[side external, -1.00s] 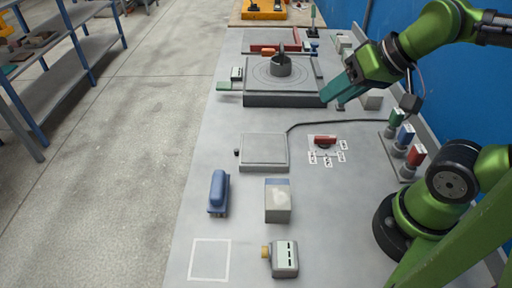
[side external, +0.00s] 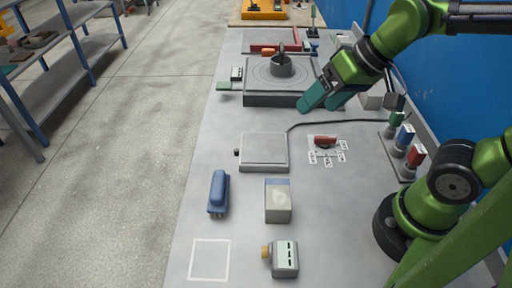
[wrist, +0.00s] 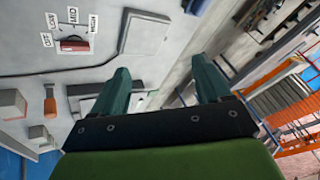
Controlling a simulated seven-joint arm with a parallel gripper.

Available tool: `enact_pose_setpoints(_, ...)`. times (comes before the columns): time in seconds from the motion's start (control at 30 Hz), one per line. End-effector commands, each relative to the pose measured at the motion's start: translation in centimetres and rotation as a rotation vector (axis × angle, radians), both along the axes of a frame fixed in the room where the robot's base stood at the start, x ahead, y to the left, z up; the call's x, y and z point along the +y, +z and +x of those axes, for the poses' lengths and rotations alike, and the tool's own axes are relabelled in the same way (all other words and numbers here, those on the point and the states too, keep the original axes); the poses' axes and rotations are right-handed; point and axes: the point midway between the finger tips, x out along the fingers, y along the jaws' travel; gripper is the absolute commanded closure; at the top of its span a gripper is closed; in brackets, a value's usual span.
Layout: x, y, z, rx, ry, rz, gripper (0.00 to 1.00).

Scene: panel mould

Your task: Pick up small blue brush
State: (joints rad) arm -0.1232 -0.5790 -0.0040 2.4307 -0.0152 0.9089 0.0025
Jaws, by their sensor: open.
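The small blue brush (side external: 218,190) lies on the grey table in the side external view, left of a grey block with a blue-grey top. It has a rounded blue body on a darker base. My gripper (side external: 323,104) is high over the far right part of the table, beside the turntable-like plate and well apart from the brush. Its two teal fingers are spread with nothing between them. The wrist view also shows the open gripper (wrist: 163,84). I cannot clearly make out the brush there.
A flat grey plate (side external: 263,150) with a cable lies mid-table. The grey block (side external: 278,203), a device with an orange knob (side external: 284,258) and a white outlined square (side external: 210,260) are nearer. A round-topped fixture (side external: 280,85) stands behind. Coloured switches (side external: 404,138) line the right.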

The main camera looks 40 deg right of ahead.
Motion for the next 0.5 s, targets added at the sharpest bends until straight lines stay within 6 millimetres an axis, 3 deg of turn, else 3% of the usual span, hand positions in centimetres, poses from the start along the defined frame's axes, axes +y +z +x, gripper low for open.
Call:
enact_pose_setpoints(0.23, 7.2, -1.2, 5.4, 0.245, 0.059, -0.029, 0.23)
enact_pose_setpoints(0.5, 16.0, -4.3, 9.9, 0.468, -0.122, -0.108, 0.23)
